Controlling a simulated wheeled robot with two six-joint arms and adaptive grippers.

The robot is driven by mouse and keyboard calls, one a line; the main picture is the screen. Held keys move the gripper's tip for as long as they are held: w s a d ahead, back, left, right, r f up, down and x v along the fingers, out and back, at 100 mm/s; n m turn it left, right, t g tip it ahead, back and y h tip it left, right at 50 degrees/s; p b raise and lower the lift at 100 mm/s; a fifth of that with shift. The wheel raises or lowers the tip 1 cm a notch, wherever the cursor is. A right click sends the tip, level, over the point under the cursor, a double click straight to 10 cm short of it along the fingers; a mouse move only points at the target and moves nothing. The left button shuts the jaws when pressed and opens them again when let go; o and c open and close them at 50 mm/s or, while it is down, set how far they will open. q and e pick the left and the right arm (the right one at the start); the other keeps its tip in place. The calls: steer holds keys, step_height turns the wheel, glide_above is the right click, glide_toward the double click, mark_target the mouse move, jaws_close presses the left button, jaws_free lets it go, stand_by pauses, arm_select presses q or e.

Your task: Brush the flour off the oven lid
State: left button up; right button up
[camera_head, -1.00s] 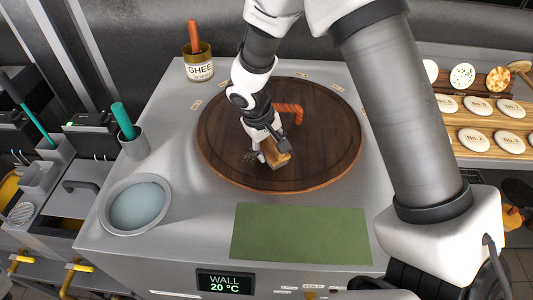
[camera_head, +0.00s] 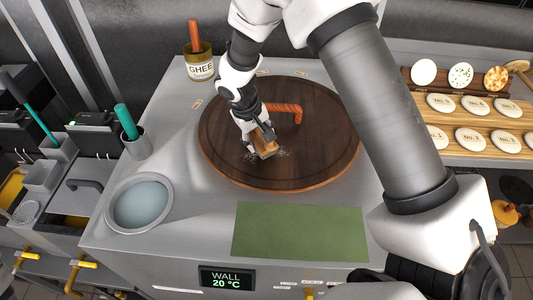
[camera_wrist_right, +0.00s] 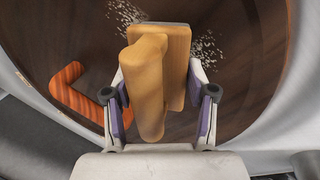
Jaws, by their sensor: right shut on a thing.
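The oven lid (camera_head: 330,140) is a round dark wooden disc on the steel counter, with an orange handle (camera_head: 287,109). My right gripper (camera_head: 258,134) is shut on a wooden brush (camera_head: 265,145) over the front left part of the lid. In the right wrist view the fingers close on both sides of the brush's grip (camera_wrist_right: 150,85). White flour (camera_head: 283,153) lies on the lid close around the brush; it shows as two speckled patches in the wrist view, one at right (camera_wrist_right: 208,52). Whether the bristles touch the lid is hidden. My left gripper is out of view.
A ghee jar (camera_head: 199,68) stands behind the lid. A grey cup (camera_head: 138,147) with a teal handle and a bowl (camera_head: 139,204) stand at left. A green mat (camera_head: 300,232) lies in front. Boards with round pieces (camera_head: 470,123) are at right.

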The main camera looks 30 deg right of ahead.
steer(key=shift+f+b, duration=0.4)
steer(key=shift+f, duration=0.25)
steer(key=shift+s+d+b, duration=0.5)
steer(key=shift+d+b, duration=0.15)
steer(key=shift+d, duration=0.05)
steer(key=shift+s+d, duration=0.2)
steer(key=shift+d, duration=0.1)
steer(key=shift+r, duration=0.15)
